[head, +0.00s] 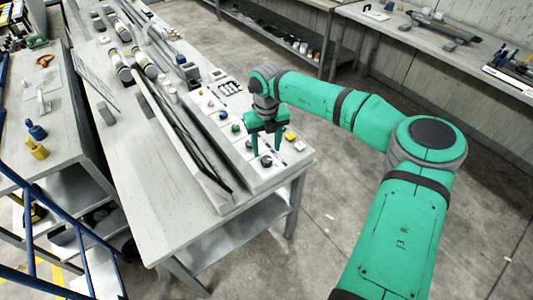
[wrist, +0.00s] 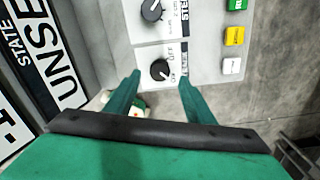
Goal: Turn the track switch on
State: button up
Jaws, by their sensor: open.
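A round black knob (wrist: 160,69) with OFF and ON printed beside it sits on a pale panel in the wrist view. Its side label is partly hidden by my right finger, so I cannot read whether it names the track switch. The knob also shows near the front end of the panel in the head view (head: 266,162). My gripper (wrist: 159,77) is open, its two green fingers on either side of the knob in the picture, with gaps to it. In the head view my gripper (head: 266,149) points down over the panel. I cannot tell the fingertips' height above it or which way the knob points.
A second black knob (wrist: 152,10) is farther up the panel. Green (wrist: 237,4), yellow (wrist: 234,36) and white (wrist: 231,66) buttons line the right side. Black-and-white signs (wrist: 50,50) lie at left. The bench's front edge is close; open floor (head: 320,215) is beyond.

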aim_at(266, 158)
notch_tip(266, 158, up, 6)
dwell(0.4)
